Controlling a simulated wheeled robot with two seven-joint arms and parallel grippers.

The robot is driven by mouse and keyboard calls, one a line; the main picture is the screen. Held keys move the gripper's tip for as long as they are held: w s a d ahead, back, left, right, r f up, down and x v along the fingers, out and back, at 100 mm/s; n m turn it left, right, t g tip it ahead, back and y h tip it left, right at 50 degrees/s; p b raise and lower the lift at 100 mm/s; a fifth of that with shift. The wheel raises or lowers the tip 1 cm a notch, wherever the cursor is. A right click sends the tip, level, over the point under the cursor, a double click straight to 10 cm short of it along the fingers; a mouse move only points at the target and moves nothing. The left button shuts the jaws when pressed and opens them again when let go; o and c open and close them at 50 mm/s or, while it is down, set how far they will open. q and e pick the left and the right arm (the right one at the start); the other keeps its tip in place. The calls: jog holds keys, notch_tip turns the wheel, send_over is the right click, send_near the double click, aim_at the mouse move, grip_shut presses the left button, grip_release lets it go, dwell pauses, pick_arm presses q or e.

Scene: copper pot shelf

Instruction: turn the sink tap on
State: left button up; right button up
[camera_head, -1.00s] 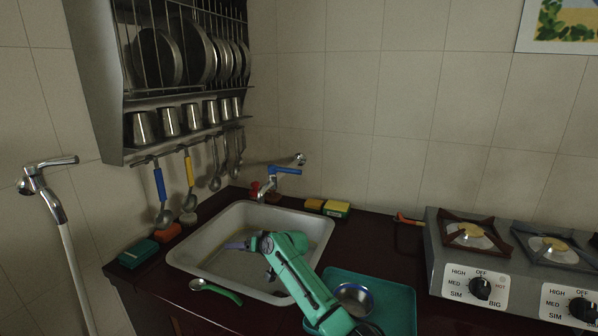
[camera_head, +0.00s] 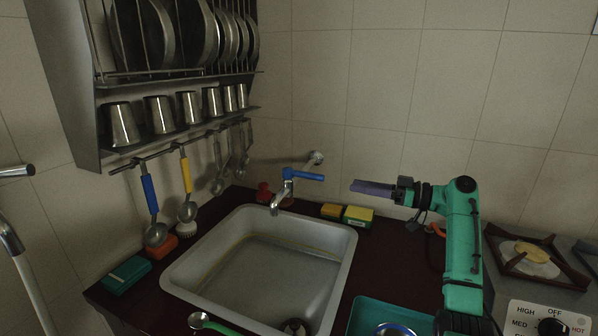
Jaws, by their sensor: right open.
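The sink tap (camera_head: 283,193) stands at the back rim of the sink (camera_head: 345,262), with a silver spout over the basin. Its blue lever handle (camera_head: 306,176) points right in the picture. No water stream shows at the spout. My right gripper (camera_head: 355,187) has purple fingers and is open and empty. It is raised to the right of the blue handle, apart from it, with its fingers pointing left towards it. The gap between the fingers is hard to see side-on. My left gripper is not in view.
A yellow-green sponge (camera_head: 358,215) lies behind the sink, below my right gripper. A teal tray (camera_head: 367,316) is at the front, and a gas stove (camera_head: 545,290) is at the right. A rack (camera_head: 180,75) with plates, cups and hanging ladles is on the left wall.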

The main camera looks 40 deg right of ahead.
aim_at(320, 176)
jog(key=p+x, duration=0.1)
jog(key=x, duration=0.3)
jog(key=r+p+x, duration=0.1)
jog(key=p+x, duration=0.1)
jog(key=x, duration=0.1)
jog(key=p+x, duration=0.2)
jog(key=x, duration=0.2)
jog(key=shift+w+a+r, duration=0.15)
jog(key=shift+w+a, duration=0.05)
jog(key=shift+w, duration=0.05)
jog(key=shift+p+x, duration=0.4)
jog(key=shift+x, duration=0.8)
jog(key=shift+w+f, duration=0.1)
jog(key=shift+f, duration=0.2)
jog(key=c, duration=0.7)
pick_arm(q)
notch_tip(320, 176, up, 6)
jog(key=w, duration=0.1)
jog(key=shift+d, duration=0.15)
pick_arm(e)
grip_shut()
